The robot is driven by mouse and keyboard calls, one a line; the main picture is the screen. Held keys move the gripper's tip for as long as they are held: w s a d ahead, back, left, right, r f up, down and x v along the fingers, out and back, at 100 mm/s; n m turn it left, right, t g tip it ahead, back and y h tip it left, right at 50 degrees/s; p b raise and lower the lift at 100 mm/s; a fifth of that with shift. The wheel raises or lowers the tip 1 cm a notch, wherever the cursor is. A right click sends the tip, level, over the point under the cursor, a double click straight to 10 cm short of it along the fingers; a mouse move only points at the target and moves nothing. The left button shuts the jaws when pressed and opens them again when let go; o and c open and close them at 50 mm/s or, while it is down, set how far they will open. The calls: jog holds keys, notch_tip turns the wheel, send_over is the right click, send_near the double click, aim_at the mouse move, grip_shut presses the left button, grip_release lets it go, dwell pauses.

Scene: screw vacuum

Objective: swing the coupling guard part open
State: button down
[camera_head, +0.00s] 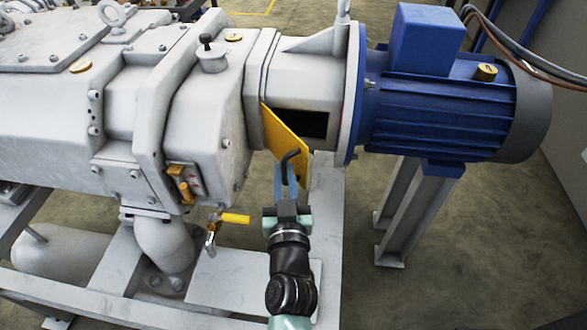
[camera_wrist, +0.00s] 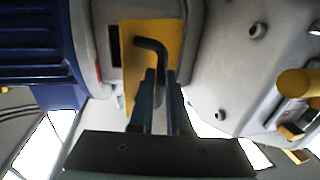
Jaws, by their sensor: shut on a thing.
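The coupling guard part is a yellow plate (camera_head: 284,137) on the side of the grey housing between the pump and the blue motor. It stands partly swung out at an angle, and a dark opening (camera_head: 305,124) shows behind it. The yellow plate also shows in the wrist view (camera_wrist: 166,38). A black bent handle (camera_head: 289,160) sits on the plate. My gripper (camera_head: 286,185) comes from below and is shut on this handle; in the wrist view the handle (camera_wrist: 152,46) runs down between the two fingers (camera_wrist: 158,95).
The blue motor (camera_head: 440,115) is to the right on grey legs (camera_head: 405,210). A yellow-handled valve (camera_head: 235,218) and a small brass fitting (camera_head: 180,185) are left of my gripper. The grey frame (camera_head: 240,280) lies under my arm. Open floor (camera_head: 470,270) is at the right.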

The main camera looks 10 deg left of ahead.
jog(key=shift+a+r, duration=0.15)
jog(key=shift+a, duration=0.2)
jog(key=c, duration=1.2)
grip_release()
jog(key=shift+o, duration=0.2)
jog(key=shift+d, duration=0.1)
jog(key=shift+s+d+f, duration=0.15)
jog(key=shift+s+f, duration=0.05)
jog(key=shift+s, duration=0.25)
jog(key=s+d+b, duration=0.2)
jog(key=s, duration=0.9)
jog(key=shift+s, duration=0.35)
jog(key=shift+d+r, duration=0.1)
